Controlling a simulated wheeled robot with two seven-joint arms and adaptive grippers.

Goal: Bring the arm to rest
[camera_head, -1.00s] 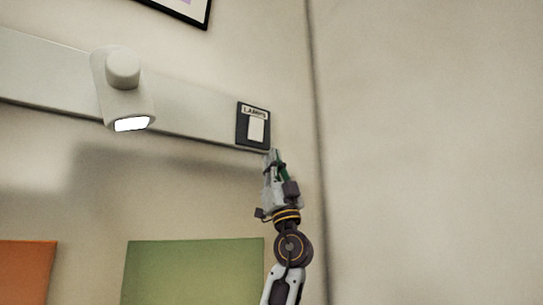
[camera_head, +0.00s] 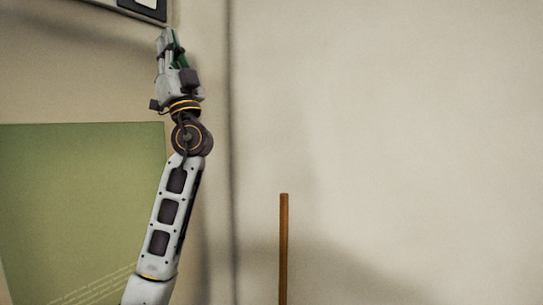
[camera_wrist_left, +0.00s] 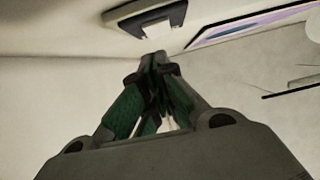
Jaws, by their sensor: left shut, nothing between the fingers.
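My left gripper (camera_head: 166,38) points up in the head view, just below the dark switch plate (camera_head: 150,5), which is cut off by the top edge. Its fingers are together with nothing between them. In the left wrist view the closed fingertips (camera_wrist_left: 154,60) show in the middle. The switch plate with its white rocker (camera_wrist_left: 158,27) is beyond them, and a gap seems to lie between. My left arm rises from the bottom of the head view. My right gripper is not in view.
A green panel (camera_head: 80,200) is on the wall left of my arm. A vertical wooden pole (camera_head: 283,245) stands to the right. The wall corner (camera_head: 231,150) runs between them. A framed picture (camera_wrist_left: 240,24) shows in the left wrist view. The wall at right is bare.

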